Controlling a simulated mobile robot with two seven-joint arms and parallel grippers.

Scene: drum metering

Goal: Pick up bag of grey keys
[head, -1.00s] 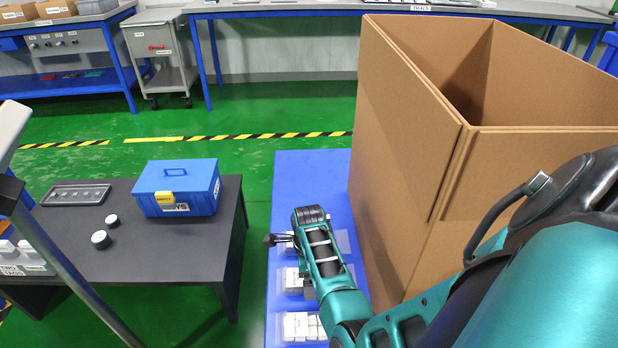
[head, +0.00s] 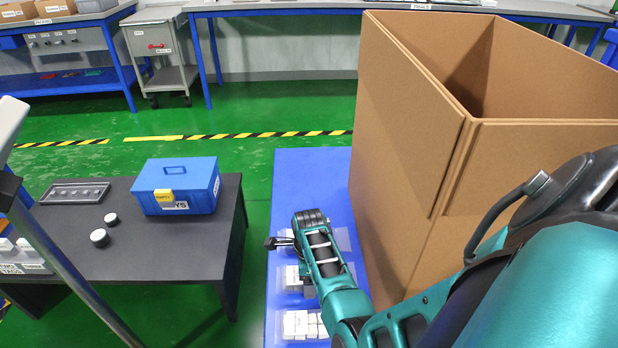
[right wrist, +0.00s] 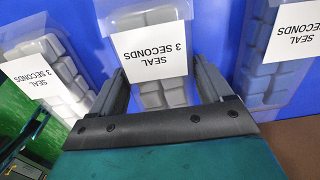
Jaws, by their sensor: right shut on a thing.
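In the right wrist view, a clear bag of grey keys (right wrist: 158,93) with a white label reading "SEAL 3 SECONDS" lies between the fingers of my right gripper (right wrist: 160,72). The gripper is shut on this bag. A bag of white keys (right wrist: 55,75) is to its left and a bag of blue-grey keys (right wrist: 268,75) to its right, both apart from the fingers. In the head view my right gripper (head: 280,243) is low over the blue table (head: 312,175), and my arm hides part of the bags. My left gripper is not in view.
A tall open cardboard box (head: 405,150) stands close on the right of the blue table. A dark table (head: 150,250) at the left holds a blue case (head: 178,187), a grey tray (head: 75,192) and small round pieces. The far part of the blue table is clear.

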